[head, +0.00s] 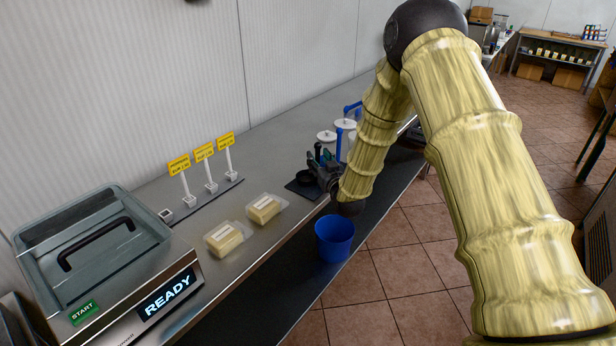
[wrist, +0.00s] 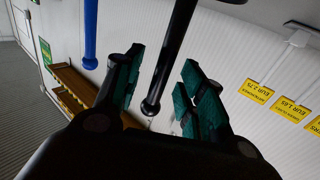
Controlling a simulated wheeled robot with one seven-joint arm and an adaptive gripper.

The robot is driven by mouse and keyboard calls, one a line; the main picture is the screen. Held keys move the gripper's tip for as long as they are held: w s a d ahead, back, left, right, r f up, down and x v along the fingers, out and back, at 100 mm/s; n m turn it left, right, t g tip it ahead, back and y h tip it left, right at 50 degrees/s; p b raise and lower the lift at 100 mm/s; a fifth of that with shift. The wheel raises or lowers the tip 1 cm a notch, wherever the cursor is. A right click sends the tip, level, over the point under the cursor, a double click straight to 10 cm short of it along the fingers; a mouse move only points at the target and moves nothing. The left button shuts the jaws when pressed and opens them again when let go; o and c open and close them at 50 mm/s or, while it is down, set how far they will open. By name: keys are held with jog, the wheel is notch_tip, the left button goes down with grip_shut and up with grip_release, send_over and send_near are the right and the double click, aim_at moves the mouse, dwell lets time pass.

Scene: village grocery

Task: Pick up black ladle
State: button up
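In the wrist view a black rod (wrist: 170,62), which looks like the black ladle's handle, slants down between my gripper's green-padded fingers (wrist: 163,92). The fingers are spread, with a visible gap on each side of the rod. Its rounded end shows near the middle of the picture, and the bowl is not in that view. In the head view my gripper (head: 322,160) is over the counter, beside a dark base with a round black dish (head: 304,178). I cannot make out the ladle clearly there.
A blue handle (wrist: 90,35) hangs near the rod. White-lidded containers (head: 326,136) with blue handles stand behind my gripper. A blue bucket (head: 335,240) is at the counter's front.

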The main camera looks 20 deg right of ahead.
jog(key=shift+w, duration=0.65)
grip_shut()
jog(key=shift+r, duration=0.15)
